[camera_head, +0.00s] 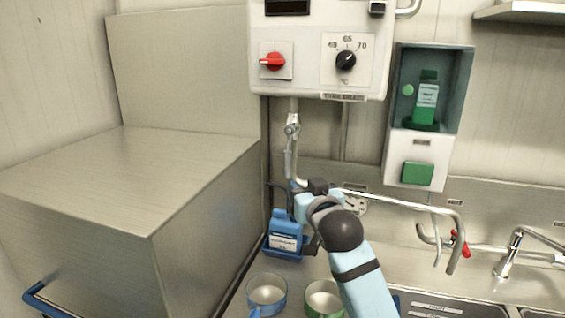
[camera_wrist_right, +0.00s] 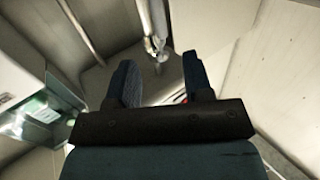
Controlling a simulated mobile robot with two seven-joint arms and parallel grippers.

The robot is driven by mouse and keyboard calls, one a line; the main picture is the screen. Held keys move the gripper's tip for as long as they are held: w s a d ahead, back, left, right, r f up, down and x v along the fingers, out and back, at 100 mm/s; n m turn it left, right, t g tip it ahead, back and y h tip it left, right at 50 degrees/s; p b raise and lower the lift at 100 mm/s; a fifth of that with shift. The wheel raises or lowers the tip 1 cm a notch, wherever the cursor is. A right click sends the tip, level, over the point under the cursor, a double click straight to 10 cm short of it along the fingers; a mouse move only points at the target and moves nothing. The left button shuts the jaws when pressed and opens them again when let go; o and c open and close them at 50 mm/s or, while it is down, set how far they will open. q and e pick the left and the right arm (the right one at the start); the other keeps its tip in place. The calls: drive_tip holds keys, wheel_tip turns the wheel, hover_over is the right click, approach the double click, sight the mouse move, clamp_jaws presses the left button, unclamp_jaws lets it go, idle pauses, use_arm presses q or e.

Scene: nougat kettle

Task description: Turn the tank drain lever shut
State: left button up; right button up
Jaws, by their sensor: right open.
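A metal pipe (camera_head: 291,150) with a jointed fitting (camera_head: 292,126) runs down from the white control box (camera_head: 320,60). My right gripper (camera_head: 302,187) is at the lower end of this pipe, partly hidden by my own wrist. In the right wrist view the open fingers (camera_wrist_right: 160,65) have the fitting (camera_wrist_right: 158,45) beyond and between their tips, with no visible grip. A small red part (camera_wrist_right: 183,99) shows between the fingers, partly hidden. A red handle (camera_head: 460,243) sits on piping at the right. I cannot tell which part is the drain lever. My left gripper is out of view.
A large metal cabinet (camera_head: 75,215) fills the left. A curved spout pipe (camera_head: 410,203) and a tap (camera_head: 512,250) are at the right.

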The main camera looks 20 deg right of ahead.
sight(289, 162)
drive_tip(key=w, duration=0.4)
drive_tip(key=w+p, duration=0.1)
drive_tip(key=w, duration=0.3)
drive_tip(key=w+r+p, duration=0.1)
drive_tip(key=w, duration=0.3)
drive_tip(key=shift+d, duration=0.1)
drive_tip(key=shift+w+f, duration=0.1)
drive_tip(key=shift+w, duration=0.65)
drive_tip(key=shift+c, duration=0.5)
clamp_jaws()
